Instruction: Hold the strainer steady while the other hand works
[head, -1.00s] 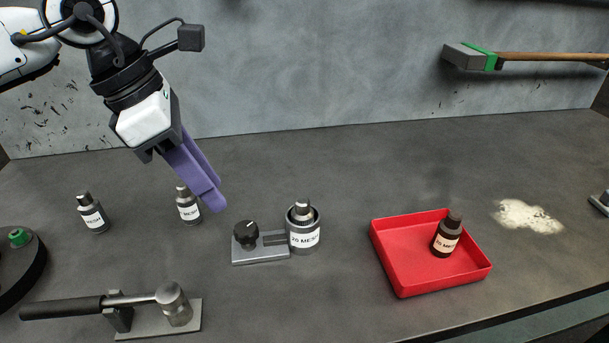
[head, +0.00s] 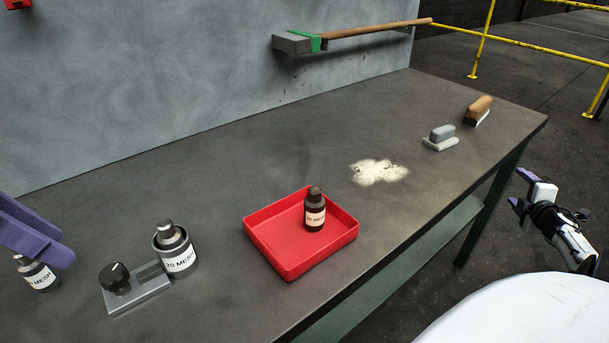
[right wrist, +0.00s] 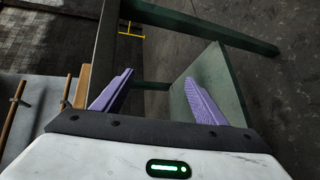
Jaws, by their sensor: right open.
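I cannot pick out a strainer with certainty. My right gripper (head: 518,190) is open and empty, off the bench's right end. Its spread purple fingers also show in the right wrist view (right wrist: 160,88).
A red tray (head: 275,262) holds a dark labelled bottle (head: 315,212). A grey block (head: 440,137) and a wooden-handled brush (head: 479,109) lie near the bench's right end. A hammer-like tool (head: 345,33) is on the wall.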

